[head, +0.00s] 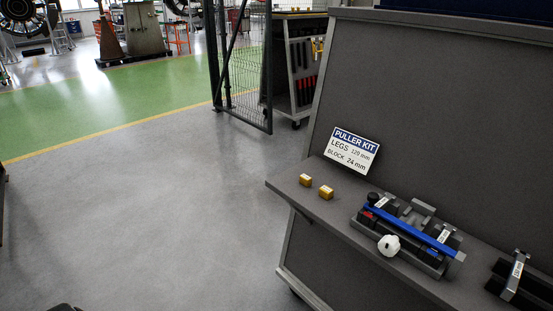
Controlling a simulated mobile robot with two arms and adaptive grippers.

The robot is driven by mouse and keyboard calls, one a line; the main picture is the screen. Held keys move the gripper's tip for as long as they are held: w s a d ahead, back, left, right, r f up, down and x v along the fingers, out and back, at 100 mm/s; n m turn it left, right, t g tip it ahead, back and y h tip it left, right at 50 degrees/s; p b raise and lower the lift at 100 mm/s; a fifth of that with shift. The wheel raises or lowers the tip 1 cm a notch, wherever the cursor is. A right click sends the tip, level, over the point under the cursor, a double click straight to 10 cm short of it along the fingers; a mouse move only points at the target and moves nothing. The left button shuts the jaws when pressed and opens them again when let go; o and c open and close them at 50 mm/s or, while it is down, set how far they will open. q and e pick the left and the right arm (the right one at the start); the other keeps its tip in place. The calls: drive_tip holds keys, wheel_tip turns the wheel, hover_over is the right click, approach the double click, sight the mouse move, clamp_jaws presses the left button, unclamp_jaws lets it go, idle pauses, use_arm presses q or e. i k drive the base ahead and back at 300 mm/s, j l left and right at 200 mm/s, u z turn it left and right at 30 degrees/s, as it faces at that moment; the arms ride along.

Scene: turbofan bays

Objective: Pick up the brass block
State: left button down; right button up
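Two small brass-coloured blocks sit on the narrow grey shelf (292,196) of a cart at the right of the head view. One brass block (306,180) is nearer the shelf's left end. The other brass block (326,192) is just to its right, with a small gap between them. Both rest apart from other things. Neither of my grippers can be made out in this view. A small dark shape shows at the bottom left edge, too cut off to identify.
A "PULLER KIT" sign (352,151) reading legs 120 mm, block 24 mm stands behind the blocks. A puller assembly with a blue bar (412,228) and white knob (388,245) lies to their right. A mesh gate (245,80) stands behind. The grey floor (150,220) at left is clear.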

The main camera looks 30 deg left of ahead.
sight(304, 180)
drive_tip(key=i+j+u, duration=0.5)
drive_tip(key=i+j, duration=0.15)
drive_tip(key=i, duration=0.1)
